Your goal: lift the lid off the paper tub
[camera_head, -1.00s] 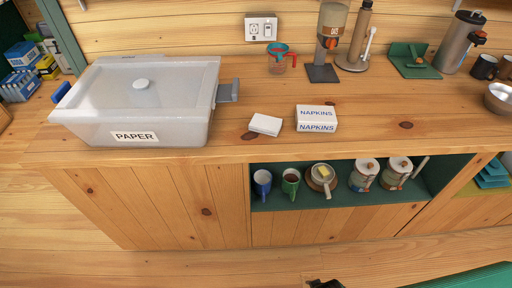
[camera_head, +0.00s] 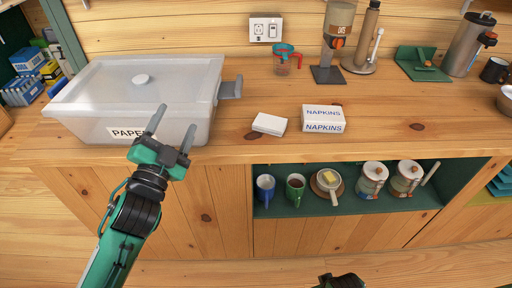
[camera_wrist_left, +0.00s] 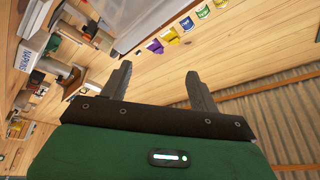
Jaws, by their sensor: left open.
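The paper tub (camera_head: 85,128) is a translucent white box with a PAPER label, standing at the left of the wooden counter. What may be my right gripper (camera_head: 340,282) shows only in part at the bottom edge.
A white block (camera_head: 269,124) and a napkins box (camera_head: 323,119) lie to the right. A measuring cup (camera_head: 283,62) and a dispenser (camera_head: 335,40) stand behind.

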